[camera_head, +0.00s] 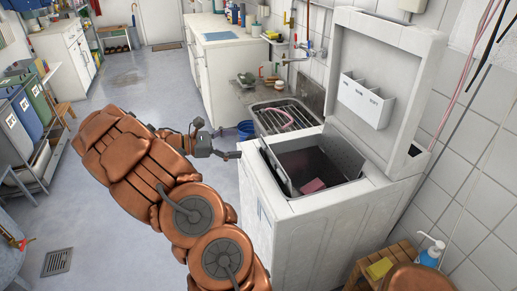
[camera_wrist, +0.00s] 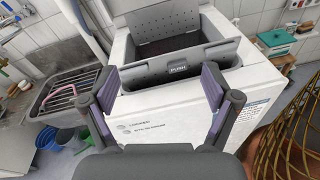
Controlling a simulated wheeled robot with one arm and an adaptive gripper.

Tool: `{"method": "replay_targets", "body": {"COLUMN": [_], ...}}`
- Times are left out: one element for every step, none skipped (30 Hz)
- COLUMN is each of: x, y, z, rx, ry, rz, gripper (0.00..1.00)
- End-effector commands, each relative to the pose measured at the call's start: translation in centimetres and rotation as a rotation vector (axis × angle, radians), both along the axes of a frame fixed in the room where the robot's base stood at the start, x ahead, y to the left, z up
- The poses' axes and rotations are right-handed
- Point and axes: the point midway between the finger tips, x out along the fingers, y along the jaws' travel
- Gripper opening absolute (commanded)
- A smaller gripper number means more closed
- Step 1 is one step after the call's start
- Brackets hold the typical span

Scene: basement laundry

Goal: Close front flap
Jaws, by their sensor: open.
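The white top-loading washer (camera_head: 300,225) stands with its lid (camera_head: 385,65) raised. In its top opening, the dark grey front flap (camera_head: 275,171) stands up and leans outward at the near edge. In the wrist view the front flap (camera_wrist: 180,68) carries a PUSH label and lies beyond my fingers. A perforated rear flap (camera_wrist: 165,20) stands open across the drum; it also shows in the head view (camera_head: 342,152). My gripper (camera_head: 232,155) is open and empty beside the washer's front top edge. Its two fingers (camera_wrist: 160,88) spread in front of the flap, apart from it as far as I can tell.
A sink with a rack (camera_head: 285,117) stands beyond the washer. A blue bucket (camera_head: 246,130) is on the floor beside it. A wooden stool (camera_head: 390,262) with a bottle stands right of the washer. The floor left of the washer is mostly clear.

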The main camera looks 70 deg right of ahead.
Motion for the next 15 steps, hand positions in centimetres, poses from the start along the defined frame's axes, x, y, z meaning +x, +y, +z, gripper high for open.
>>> {"method": "replay_targets", "body": {"x": [0.3, 0.5, 0.7, 0.9, 1.0, 1.2, 1.3, 1.4, 1.6, 1.8, 1.8, 1.9, 1.9, 1.9, 1.9], "y": [-1.2, -1.8, -2.5, -3.0, -3.5, -4.0, -4.4, -4.7, -5.1, -5.3, -5.5, -5.7, -5.9, -6.0, -6.1], "z": [-1.6, -2.1, -2.9, -3.5, -4.0, -4.6, -5.0, -5.5, -6.0, -6.3, -6.5, -6.7, -6.9, -6.9, -7.0], "rx": [0.009, 0.013, 0.019, 0.025, 0.03, 0.035, 0.038, 0.044, 0.048, 0.05, 0.053, 0.056, 0.057, 0.059, 0.06], "ry": [0.04, 0.064, 0.094, 0.117, 0.136, 0.157, 0.172, 0.185, 0.201, 0.21, 0.218, 0.226, 0.231, 0.235, 0.238], "rz": [0.01, 0.019, 0.028, 0.036, 0.041, 0.049, 0.056, 0.061, 0.068, 0.073, 0.077, 0.08, 0.082, 0.083, 0.084], "gripper": [0.88, 0.88, 0.88, 0.88, 0.88, 0.88, 0.88, 0.88, 0.88, 0.88, 0.88, 0.88, 0.88, 0.88, 0.88]}}
